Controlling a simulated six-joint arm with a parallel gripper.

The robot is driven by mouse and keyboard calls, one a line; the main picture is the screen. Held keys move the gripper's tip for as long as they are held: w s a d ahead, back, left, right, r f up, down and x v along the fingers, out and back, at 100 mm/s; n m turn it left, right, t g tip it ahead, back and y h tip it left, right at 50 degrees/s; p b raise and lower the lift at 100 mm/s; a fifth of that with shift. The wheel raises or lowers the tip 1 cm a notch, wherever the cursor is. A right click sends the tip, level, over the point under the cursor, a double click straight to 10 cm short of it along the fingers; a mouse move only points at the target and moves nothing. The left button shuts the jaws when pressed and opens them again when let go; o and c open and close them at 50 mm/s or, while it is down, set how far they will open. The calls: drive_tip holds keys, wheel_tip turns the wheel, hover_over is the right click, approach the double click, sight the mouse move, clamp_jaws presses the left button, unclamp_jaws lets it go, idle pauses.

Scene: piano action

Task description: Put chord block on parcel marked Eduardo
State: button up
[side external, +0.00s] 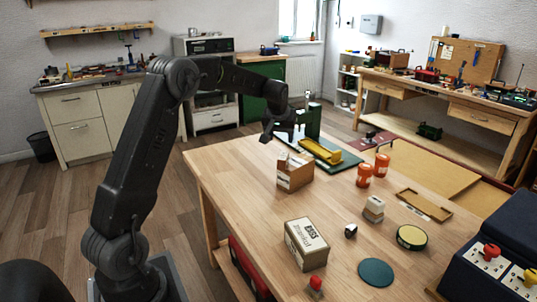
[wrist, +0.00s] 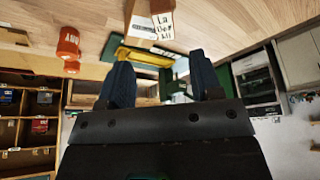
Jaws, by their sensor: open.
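My gripper (side external: 276,130) is raised above the far left end of the wooden table, near the green machine. In the wrist view its two dark blue fingers (wrist: 160,62) stand wide apart with nothing between them. A cardboard parcel (side external: 307,246) with lettering on its pale top lies at the front of the table; I cannot read the name surely. A second carton (side external: 294,174) stands behind it, below my gripper. No piece is clearly labelled as the chord block; a small pale stacked block (side external: 374,209) and a small dark-and-white block (side external: 350,230) sit mid-table.
Two orange jars (side external: 373,169) stand behind the blocks. A green board with a yellow part (side external: 327,152) lies at the back. A shallow tray (side external: 424,205), a round tin (side external: 410,237), a dark green disc (side external: 376,272) and a dark switch box (side external: 495,250) occupy the right side.

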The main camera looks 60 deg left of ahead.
drive_tip(key=s+d+r+m, duration=0.1)
drive_tip(key=s+d+r, duration=0.25)
drive_tip(key=d, duration=0.25)
drive_tip(key=s+d+r+m+t+h, duration=0.1)
drive_tip(key=s+d+r+m, duration=0.1)
drive_tip(key=s+d+r, duration=0.3)
drive_tip(key=s+d+r+m, duration=0.1)
drive_tip(key=s+d, duration=0.1)
drive_tip(key=d, duration=0.4)
drive_tip(key=s+d+f+m+h, duration=0.1)
drive_tip(key=s+d+m, duration=0.1)
drive_tip(key=s+d, duration=0.4)
drive_tip(key=s+d+f+m+t+h, duration=0.1)
drive_tip(key=s+d, duration=0.5)
drive_tip(key=s, duration=0.8)
drive_tip(key=shift+d+f+m, duration=0.4)
drive_tip(key=shift+m, duration=0.5)
